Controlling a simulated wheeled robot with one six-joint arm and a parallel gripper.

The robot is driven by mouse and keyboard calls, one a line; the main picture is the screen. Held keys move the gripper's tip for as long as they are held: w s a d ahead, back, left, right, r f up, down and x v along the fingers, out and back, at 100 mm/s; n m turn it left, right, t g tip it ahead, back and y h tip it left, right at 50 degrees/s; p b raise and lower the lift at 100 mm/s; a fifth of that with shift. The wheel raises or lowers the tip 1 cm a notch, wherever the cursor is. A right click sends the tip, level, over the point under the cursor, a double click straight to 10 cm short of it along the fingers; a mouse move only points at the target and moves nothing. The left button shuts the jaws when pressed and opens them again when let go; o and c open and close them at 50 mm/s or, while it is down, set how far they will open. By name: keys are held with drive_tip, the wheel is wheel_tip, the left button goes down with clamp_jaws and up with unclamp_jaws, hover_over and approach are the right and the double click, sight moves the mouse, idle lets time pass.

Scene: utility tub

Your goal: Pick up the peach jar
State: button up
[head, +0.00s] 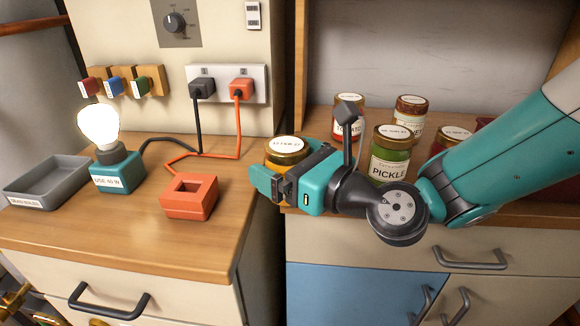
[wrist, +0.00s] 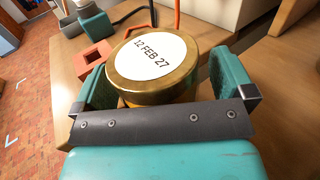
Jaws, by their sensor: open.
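A jar with a gold lid and a white date sticker (head: 287,147) stands upright near the left end of the right-hand worktop. Its front label is hidden by my gripper, so I cannot read whether it says peach. My gripper (head: 284,172) is at this jar. In the wrist view the gold lid (wrist: 152,66) lies between the two teal fingers of my gripper (wrist: 162,84), one on each side. The jaws are open, and I see a small gap beside the lid on the right.
Left are an orange square block (head: 189,204), a lit lamp (head: 117,174) and a grey tray (head: 45,186).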

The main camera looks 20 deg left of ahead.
drive_tip(key=c, duration=1)
drive_tip(key=shift+c, duration=1.1)
drive_tip(key=shift+r, duration=0.1)
